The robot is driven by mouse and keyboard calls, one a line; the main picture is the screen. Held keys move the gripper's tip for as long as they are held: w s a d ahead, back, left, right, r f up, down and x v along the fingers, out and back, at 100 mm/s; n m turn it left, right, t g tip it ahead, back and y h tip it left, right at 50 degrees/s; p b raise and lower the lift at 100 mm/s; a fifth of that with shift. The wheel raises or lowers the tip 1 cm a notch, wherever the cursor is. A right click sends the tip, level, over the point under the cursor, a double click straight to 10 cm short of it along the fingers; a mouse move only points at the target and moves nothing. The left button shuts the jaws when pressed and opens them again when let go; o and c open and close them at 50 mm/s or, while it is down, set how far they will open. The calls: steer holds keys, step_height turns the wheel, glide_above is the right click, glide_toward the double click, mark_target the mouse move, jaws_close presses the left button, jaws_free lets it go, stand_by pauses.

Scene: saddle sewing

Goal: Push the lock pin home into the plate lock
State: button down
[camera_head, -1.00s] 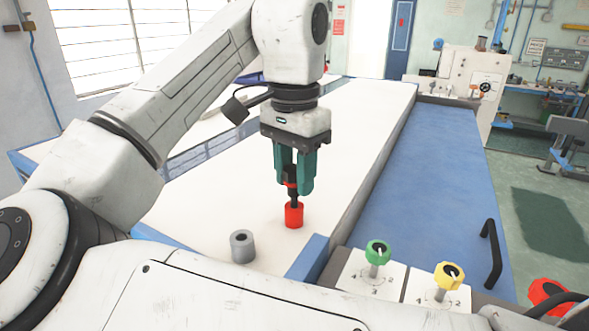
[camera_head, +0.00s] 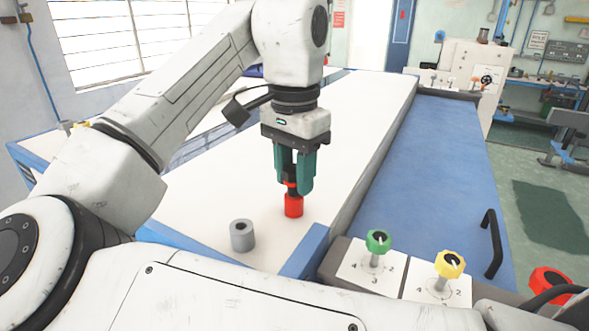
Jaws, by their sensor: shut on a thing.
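My gripper (camera_head: 293,187) points straight down over the white table top, its green fingers shut on the dark lock pin (camera_head: 291,188) with a red band. The pin's lower end goes down into or onto the red cylinder (camera_head: 293,206), which stands upright on the table; very little of the pin shows between the fingers and the cylinder's top. How deep the pin sits inside is hidden. A grey hollow cylinder (camera_head: 242,236) stands upright at the lower left, apart from my gripper. I cannot tell from the picture which cylinder is the plate lock.
The white table top (camera_head: 225,195) is otherwise clear around the red cylinder. A green knob (camera_head: 378,241) and a yellow knob (camera_head: 449,264) stand on numbered plates at the lower right. A blue surface (camera_head: 430,170) with a black handle (camera_head: 491,244) lies right of the table.

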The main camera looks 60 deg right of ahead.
steer(key=shift+f, duration=0.2)
steer(key=c, duration=0.6)
jaws_free()
steer(key=shift+c, duration=0.2)
step_height(320, 180, up, 11)
steer(key=shift+f+b, duration=0.1)
steer(key=shift+b, duration=0.35)
steer(key=shift+a, duration=0.1)
